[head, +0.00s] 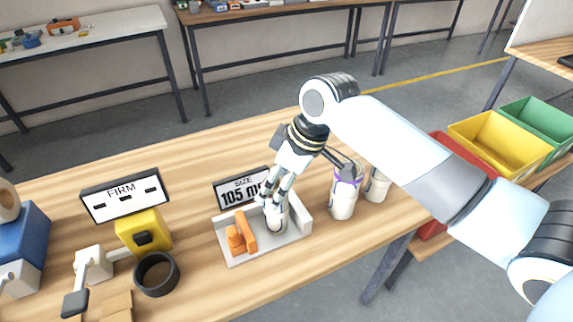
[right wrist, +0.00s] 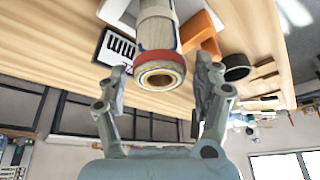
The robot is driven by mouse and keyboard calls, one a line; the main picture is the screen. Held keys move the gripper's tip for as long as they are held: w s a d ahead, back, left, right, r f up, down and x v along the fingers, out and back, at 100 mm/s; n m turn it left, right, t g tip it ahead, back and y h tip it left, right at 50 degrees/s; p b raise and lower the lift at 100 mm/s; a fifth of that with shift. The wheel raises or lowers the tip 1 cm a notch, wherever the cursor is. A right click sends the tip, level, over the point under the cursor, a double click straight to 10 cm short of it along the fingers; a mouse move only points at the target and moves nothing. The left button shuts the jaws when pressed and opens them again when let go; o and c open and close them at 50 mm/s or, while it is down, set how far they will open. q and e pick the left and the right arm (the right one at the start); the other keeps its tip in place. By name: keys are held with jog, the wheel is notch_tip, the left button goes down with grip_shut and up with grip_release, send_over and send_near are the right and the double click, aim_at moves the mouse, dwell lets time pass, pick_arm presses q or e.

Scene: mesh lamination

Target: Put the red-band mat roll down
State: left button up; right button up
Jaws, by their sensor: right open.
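The red-band mat roll (right wrist: 160,62) is a pale roll with a red band near its hollow end. In the right wrist view it lies between the two fingers of my right gripper (right wrist: 160,92), with a gap on both sides. In the head view the roll (head: 277,220) stands in a pale tray (head: 268,250) by the "SIZE 105" sign (head: 241,190). My right gripper (head: 271,200) is open around it from above and partly hides it; its band is hard to see there. I see no clear left gripper.
An orange block (head: 245,231) lies left of the roll in the tray. A purple-banded roll (head: 343,198) and another pale roll (head: 377,186) stand to the right. A yellow block (head: 145,232), a black ring (head: 156,274) and the "FIRM" sign (head: 124,194) are left. Wood behind the signs is clear.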

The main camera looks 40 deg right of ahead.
jog(key=v, duration=0.6)
jog(key=shift+s+r, duration=0.2)
jog(key=shift+r, duration=0.15)
